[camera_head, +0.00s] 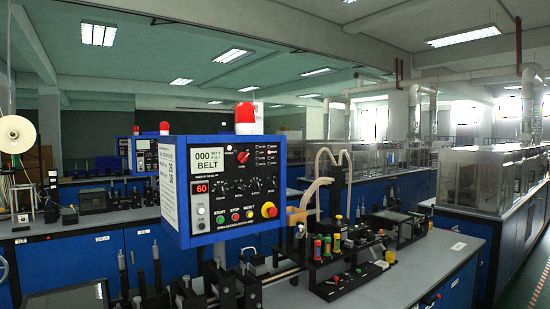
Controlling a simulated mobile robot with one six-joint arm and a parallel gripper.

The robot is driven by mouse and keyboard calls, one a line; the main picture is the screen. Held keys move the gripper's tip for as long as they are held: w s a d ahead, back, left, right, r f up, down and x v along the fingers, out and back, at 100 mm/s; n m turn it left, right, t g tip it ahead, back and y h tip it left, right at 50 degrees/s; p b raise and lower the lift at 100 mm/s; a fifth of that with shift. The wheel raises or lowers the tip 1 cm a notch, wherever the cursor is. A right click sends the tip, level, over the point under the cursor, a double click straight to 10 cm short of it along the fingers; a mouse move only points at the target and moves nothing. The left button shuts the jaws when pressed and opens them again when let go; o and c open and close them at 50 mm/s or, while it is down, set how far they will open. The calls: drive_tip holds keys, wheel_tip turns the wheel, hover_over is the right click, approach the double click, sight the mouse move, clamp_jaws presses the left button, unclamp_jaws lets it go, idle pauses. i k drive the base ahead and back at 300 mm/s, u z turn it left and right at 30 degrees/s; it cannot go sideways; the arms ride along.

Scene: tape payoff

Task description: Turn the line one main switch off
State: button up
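A blue control box (223,190) with a black front panel stands in the near middle, above the bench. A red rotary knob (242,157) sits in the upper middle of the panel; it looks like a main switch, but its label and exact setting are too small to read. A white display (208,161) reads 000 and BELT. A small red display (201,189) shows 60. A row of buttons lies along the bottom, with a red-on-yellow mushroom button (269,210) at the right corner. My gripper is not in view.
A red beacon (246,112) tops the box. The bench below (423,248) carries black fixtures, colored cylinders and tubing (322,190). Another blue bench with a tape reel (16,134) stands at the left. Similar boxes stand behind. A floor aisle shows at far right.

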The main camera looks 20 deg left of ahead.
sight(242, 157)
drive_tip(key=u, duration=0.7)
drive_tip(key=i, duration=1)
drive_tip(key=u, duration=0.6)
drive_tip(key=k, duration=0.85)
drive_tip(key=u, duration=0.1)
drive_tip(key=i, duration=0.9)
drive_tip(key=z, duration=0.05)
